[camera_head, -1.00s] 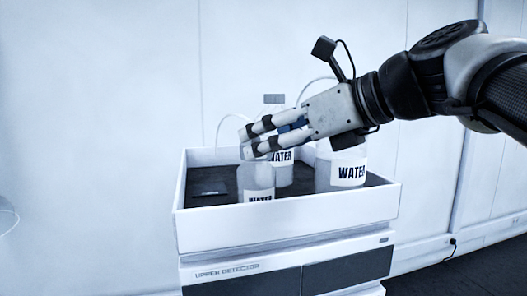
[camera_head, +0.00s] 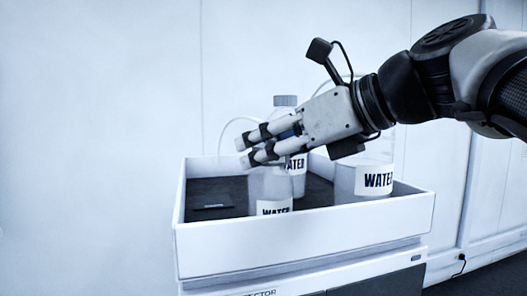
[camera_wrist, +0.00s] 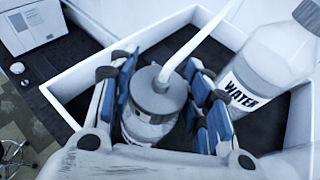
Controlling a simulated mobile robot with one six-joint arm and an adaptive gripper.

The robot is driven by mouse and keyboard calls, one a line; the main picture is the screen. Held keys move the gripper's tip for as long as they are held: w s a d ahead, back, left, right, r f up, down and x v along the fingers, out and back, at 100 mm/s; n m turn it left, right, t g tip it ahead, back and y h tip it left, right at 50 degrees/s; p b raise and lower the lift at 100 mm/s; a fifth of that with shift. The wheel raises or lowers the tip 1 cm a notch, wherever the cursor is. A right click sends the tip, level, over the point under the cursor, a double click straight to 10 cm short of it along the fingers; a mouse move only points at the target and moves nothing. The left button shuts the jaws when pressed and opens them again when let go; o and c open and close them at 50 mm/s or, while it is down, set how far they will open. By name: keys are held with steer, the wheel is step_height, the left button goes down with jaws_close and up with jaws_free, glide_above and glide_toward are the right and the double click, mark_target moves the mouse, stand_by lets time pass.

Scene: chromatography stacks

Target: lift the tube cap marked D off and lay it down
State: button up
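A grey cap (camera_wrist: 158,92) with a white tube (camera_wrist: 195,40) rising from it sits on a clear bottle (camera_wrist: 148,130) in the wrist view. I cannot read a letter D on it.
The bottles stand in a white-walled tray (camera_head: 300,240) on a detector unit. A second bottle with a grey cap (camera_head: 285,100) stands behind, and a larger WATER bottle (camera_head: 365,180) at right. A small dark flat item (camera_head: 213,206) lies at the tray's left, with bare floor around it.

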steer(key=shift+s+d+r, duration=0.1)
steer(key=shift+s+d, duration=0.05)
steer(key=shift+s, duration=0.1)
steer(key=shift+c, duration=1.2)
steer(key=shift+w, duration=0.2)
steer(key=shift+c, duration=1.3)
steer(key=shift+r, duration=0.1)
